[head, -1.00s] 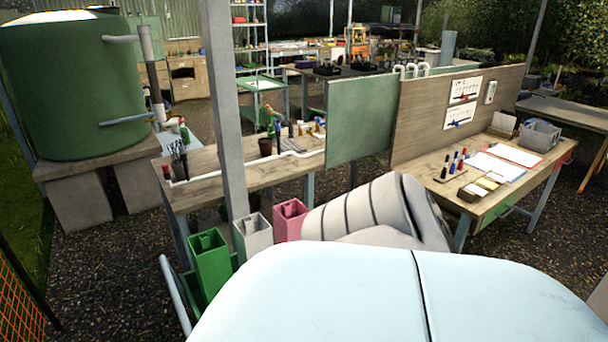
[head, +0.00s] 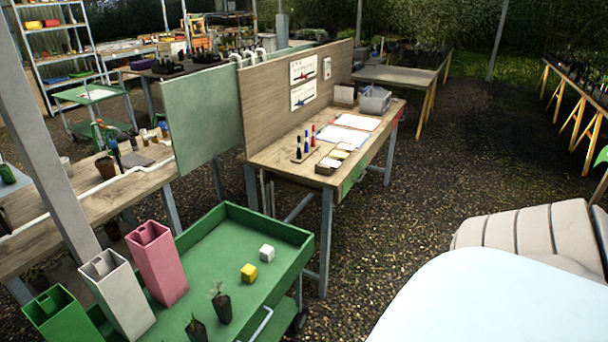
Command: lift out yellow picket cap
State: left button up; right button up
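A small yellow block (head: 249,272), which looks like the yellow picket cap, sits on the green top tray of a cart (head: 215,243). A white block (head: 267,253) of similar size sits just behind it to the right, apart from it. Three square upright tubes, green (head: 60,315), white (head: 122,300) and pink (head: 158,265), stand at the cart's left end. Neither of my grippers is in view, only pale parts of my own body at the lower right.
Two small dark pots with seedlings (head: 222,308) stand near the yellow block on the cart's near side. A wooden bench (head: 270,155) with markers, papers and a grey bin stands behind the cart. Gravel floor (head: 400,230) is open to the right.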

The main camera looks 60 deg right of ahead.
aim_at(249, 274)
jog(key=z, duration=1.3)
jog(key=i+l+u, duration=0.1)
jog(key=u, duration=0.4)
jog(key=i+l+u, duration=0.2)
jog(key=l+u, duration=0.2)
jog(key=l, duration=0.2)
jog(key=l+u, duration=0.2)
jog(key=l, duration=0.15)
jog(key=i+l+u, duration=0.1)
jog(key=l, duration=0.6)
jog(key=i+l+u, duration=0.1)
jog(key=l, duration=0.6)
jog(key=i+l+u, duration=0.1)
jog(key=l, duration=0.65)
